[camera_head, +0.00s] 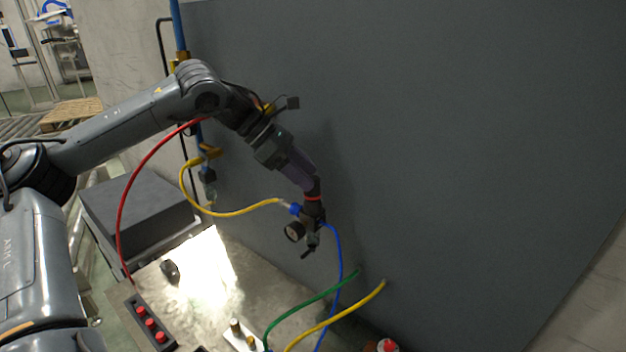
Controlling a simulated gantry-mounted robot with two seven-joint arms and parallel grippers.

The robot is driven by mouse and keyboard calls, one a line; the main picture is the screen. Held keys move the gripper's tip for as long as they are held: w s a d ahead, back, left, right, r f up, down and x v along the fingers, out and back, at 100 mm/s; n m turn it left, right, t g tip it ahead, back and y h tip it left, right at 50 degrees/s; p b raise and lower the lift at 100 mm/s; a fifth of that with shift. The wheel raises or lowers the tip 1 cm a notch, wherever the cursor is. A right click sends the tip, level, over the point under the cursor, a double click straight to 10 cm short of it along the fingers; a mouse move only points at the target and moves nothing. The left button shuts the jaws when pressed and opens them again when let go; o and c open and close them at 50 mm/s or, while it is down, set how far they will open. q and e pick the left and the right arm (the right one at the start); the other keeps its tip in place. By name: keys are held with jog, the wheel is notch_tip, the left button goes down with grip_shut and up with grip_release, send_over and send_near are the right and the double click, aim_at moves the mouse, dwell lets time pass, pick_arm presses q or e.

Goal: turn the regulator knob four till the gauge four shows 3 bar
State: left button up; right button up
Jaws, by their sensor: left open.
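A small dark regulator (313,212) sits against the grey panel, with a blue fitting on its left. A round gauge (294,231) with a black rim is on its lower left; its dial is too small to read. My left gripper (312,188) reaches down from the upper left, with its fingers at the top of the regulator. A red band shows just below the fingertips. The knob is mostly hidden by the fingers, and I cannot tell whether they touch it. The left gripper is open. My right gripper is not in view.
A yellow hose (235,213) runs to the regulator and a blue hose (340,255) leaves it. A red hose (122,215) loops near my left arm. A box with red buttons (150,324) and a brightly lit bench top (200,270) lie below. The panel's right side is clear.

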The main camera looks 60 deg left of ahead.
pick_arm(q)
jog(key=shift+x, duration=1)
jog(key=shift+w+d+f, duration=0.2)
jog(key=shift+w+f, duration=0.05)
jog(key=shift+f, duration=0.05)
